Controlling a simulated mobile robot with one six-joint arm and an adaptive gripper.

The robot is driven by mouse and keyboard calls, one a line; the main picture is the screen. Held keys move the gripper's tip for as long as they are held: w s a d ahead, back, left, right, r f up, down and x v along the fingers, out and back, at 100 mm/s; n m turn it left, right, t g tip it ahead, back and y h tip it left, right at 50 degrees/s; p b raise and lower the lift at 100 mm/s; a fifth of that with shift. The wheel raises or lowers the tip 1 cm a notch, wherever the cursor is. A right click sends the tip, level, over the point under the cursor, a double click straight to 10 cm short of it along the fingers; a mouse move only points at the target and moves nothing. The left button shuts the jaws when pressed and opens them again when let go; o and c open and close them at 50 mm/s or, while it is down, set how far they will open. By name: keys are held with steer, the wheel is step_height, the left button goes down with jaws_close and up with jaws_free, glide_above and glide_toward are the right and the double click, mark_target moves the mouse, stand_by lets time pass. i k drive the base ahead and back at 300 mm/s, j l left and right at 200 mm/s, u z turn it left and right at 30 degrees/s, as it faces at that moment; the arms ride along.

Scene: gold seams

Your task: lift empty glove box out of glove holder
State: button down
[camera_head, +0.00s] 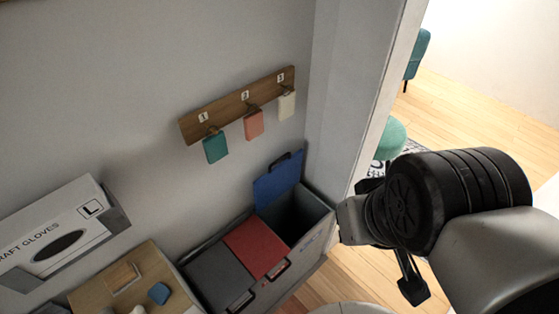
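The white glove box (64,238), printed "CRAFT GLOVES" and "L", is at the left of the head view. It sits in the grey glove holder (115,219) on the wall. The box has a dark oval opening; I cannot see whether gloves are inside. The left end of the box and holder is cut off by the frame. My gripper (388,236) is at the right, far from the box, past the bins. It is seen partly from behind, and its own body hides much of the fingers. I see nothing held in it, but its opening is unclear.
A wooden top (90,297) with small items stands below the holder. Beside it are bins with a grey lid (215,278), a red lid (256,247) and a raised blue lid (279,180). A wall rail (232,108) holds three hanging tags. A doorway opens at right.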

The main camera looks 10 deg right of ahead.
mark_target(38, 239)
steer(key=u, duration=2)
